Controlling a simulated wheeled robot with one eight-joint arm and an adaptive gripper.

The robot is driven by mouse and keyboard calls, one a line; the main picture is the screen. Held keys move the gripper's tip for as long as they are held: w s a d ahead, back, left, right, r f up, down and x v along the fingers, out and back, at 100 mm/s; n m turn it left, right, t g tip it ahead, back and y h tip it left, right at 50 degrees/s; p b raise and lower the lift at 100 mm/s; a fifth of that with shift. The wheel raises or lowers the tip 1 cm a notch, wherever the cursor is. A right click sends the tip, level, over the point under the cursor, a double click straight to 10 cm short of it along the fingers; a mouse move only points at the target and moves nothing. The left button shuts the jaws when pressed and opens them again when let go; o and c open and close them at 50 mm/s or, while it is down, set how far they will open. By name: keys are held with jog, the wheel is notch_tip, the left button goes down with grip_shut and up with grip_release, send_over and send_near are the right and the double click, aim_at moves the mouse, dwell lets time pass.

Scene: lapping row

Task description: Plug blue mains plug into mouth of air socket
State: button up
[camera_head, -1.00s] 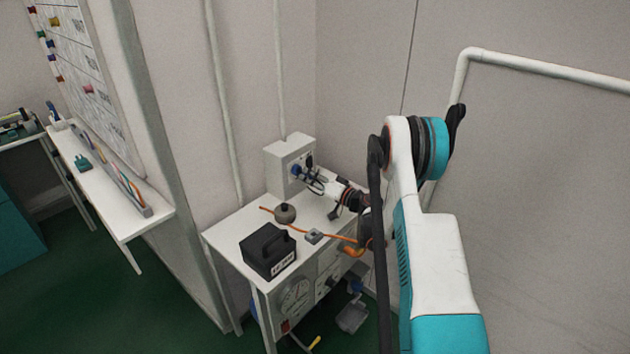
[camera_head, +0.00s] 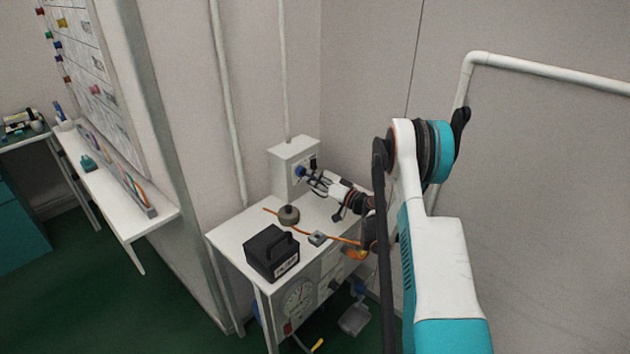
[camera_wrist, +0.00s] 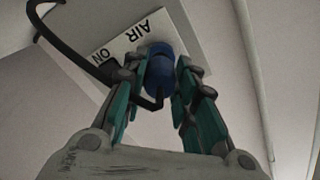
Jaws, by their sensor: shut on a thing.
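The blue mains plug (camera_wrist: 160,76) is between the fingers of my gripper (camera_wrist: 158,92) in the wrist view, with a dark cable running from it. In the head view the plug (camera_head: 300,172) shows as a small blue spot at the tip of my gripper (camera_head: 308,175). The air socket (camera_wrist: 150,42) is on a pale plate marked AIR and ON, right behind the plug. In the head view it is on the front of a grey-white box (camera_head: 290,160). The plug hides the socket's mouth, and I cannot tell whether it is inside or only in front.
The box stands at the back of a white bench (camera_head: 232,236). A black case (camera_head: 270,252), a dark round weight (camera_head: 288,215) and a small grey block (camera_head: 317,238) on an orange cable are on the bench. A white shelf (camera_head: 125,215) is at left.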

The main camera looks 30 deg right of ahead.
jog(key=shift+x, duration=1.2)
dwell(0.4)
jog(key=o, duration=1.2)
jog(key=shift+c, duration=0.2)
jog(key=v, duration=1.2)
